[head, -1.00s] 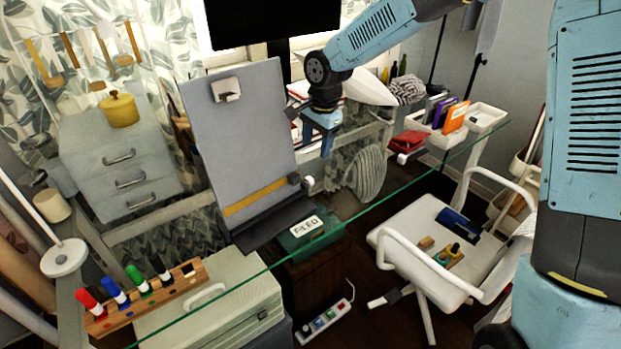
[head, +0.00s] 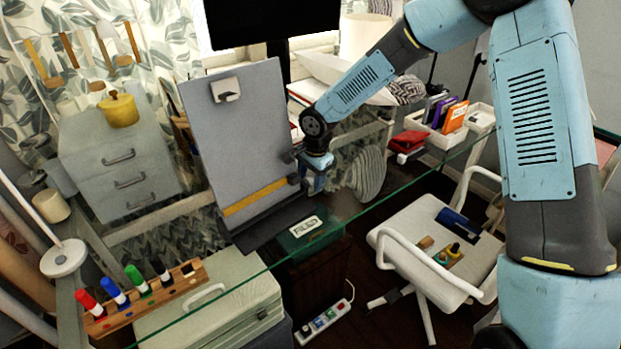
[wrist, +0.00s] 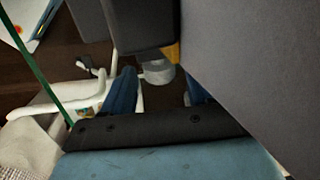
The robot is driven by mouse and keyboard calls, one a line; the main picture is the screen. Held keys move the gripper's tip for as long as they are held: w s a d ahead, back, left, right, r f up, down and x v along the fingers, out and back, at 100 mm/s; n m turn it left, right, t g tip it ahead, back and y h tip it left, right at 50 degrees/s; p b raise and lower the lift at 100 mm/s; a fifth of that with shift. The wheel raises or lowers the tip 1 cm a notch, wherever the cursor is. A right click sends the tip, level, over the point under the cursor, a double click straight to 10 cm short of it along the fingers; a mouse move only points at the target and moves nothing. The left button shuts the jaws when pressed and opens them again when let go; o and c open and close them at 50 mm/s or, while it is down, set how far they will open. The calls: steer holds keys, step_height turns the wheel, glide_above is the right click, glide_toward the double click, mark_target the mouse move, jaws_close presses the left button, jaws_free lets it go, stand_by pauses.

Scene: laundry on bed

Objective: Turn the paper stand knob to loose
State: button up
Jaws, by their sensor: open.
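The paper stand (head: 240,140) is a tall grey board with a clip at its top, a yellow bar (head: 258,195) low across it and a dark ledge, standing tilted on the glass desk. Its pale grey knob (wrist: 157,72) shows in the wrist view at the board's side edge, by the yellow bar's end. My gripper (head: 317,183) is at the right edge of the stand and hides the knob in the head view. In the wrist view my gripper (wrist: 160,88) is open, with one blue finger on each side of the knob. I cannot tell whether the fingers touch it.
A green labelled box (head: 303,232) sits close below my gripper. A marker rack (head: 150,300) stands at the front left. A white chair (head: 440,255) is at the right, and a tray of colourful boxes (head: 445,113) behind it. A monitor (head: 265,20) stands behind the board.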

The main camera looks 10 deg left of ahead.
steer(key=shift+c, duration=0.4)
steer(key=c, duration=0.9)
steer(key=shift+s+d+y, duration=0.1)
steer(key=shift+y, duration=0.2)
steer(key=shift+s+d+f+t+y, duration=0.1)
steer(key=shift+t+y, duration=0.45)
steer(key=shift+y, duration=0.05)
steer(key=shift+s+d+f+t+y, duration=0.1)
steer(key=shift+t+y, duration=0.45)
steer(key=shift+y, duration=0.05)
steer(key=t+y, duration=0.2)
steer(key=y, duration=0.1)
steer(key=shift+d+f, duration=0.2)
steer(key=shift+d, duration=0.05)
steer(key=shift+s+d+f+t+y, duration=0.1)
steer(key=shift+f+t+y, duration=0.1)
steer(key=shift+t+y, duration=0.6)
steer(key=shift+s+f+t+y, duration=0.15)
steer(key=shift+t+y, duration=0.35)
steer(key=shift+y, duration=0.9)
